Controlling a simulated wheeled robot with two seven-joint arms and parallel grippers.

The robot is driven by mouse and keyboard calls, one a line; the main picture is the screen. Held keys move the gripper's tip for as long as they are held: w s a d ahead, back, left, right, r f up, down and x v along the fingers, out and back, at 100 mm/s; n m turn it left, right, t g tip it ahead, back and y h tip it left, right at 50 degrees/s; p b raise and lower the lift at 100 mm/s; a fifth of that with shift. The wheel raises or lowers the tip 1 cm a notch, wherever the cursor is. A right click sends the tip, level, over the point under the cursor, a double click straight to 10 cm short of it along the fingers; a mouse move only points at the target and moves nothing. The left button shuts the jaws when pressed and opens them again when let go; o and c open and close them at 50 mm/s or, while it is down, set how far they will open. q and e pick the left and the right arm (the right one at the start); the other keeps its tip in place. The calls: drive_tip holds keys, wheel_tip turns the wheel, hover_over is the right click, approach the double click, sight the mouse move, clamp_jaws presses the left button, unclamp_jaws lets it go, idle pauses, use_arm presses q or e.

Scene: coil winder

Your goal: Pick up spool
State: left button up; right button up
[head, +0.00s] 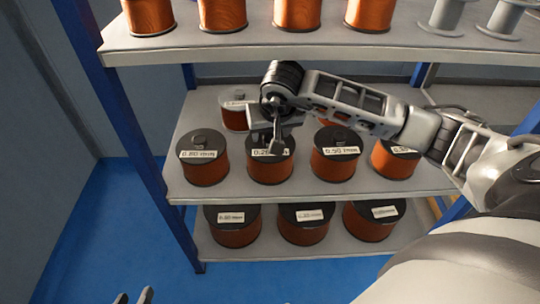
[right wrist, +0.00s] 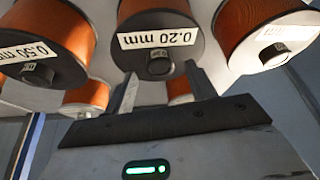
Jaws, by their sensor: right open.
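Several copper-wire spools with dark top flanges and knobs stand on the middle shelf; the task does not say which one is meant. My right gripper (head: 276,136) is over the spool labelled 0.20 mm (head: 270,170) and hides part of its top. In the right wrist view its open fingers (right wrist: 163,88) point at that spool (right wrist: 160,12), with the knob (right wrist: 160,62) between or just beyond the tips; contact cannot be told. My left gripper (head: 134,298) shows only its two fingertips, apart and empty, at the bottom edge of the head view.
The 0.80 mm spool (head: 203,167) and 0.50 mm spool (head: 335,163) stand close on either side. Another spool (head: 235,117) stands behind. The upper shelf edge (head: 290,46) overhangs the back. A blue post (head: 120,110) bounds the left. More spools fill the lower shelf (head: 290,252).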

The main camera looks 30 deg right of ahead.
drive_tip(key=shift+w+f, duration=0.1)
drive_tip(key=shift+f, duration=0.45)
clamp_jaws()
idle(1.0)
drive_tip(key=shift+w+d+r, duration=0.1)
drive_tip(key=shift+r, duration=0.1)
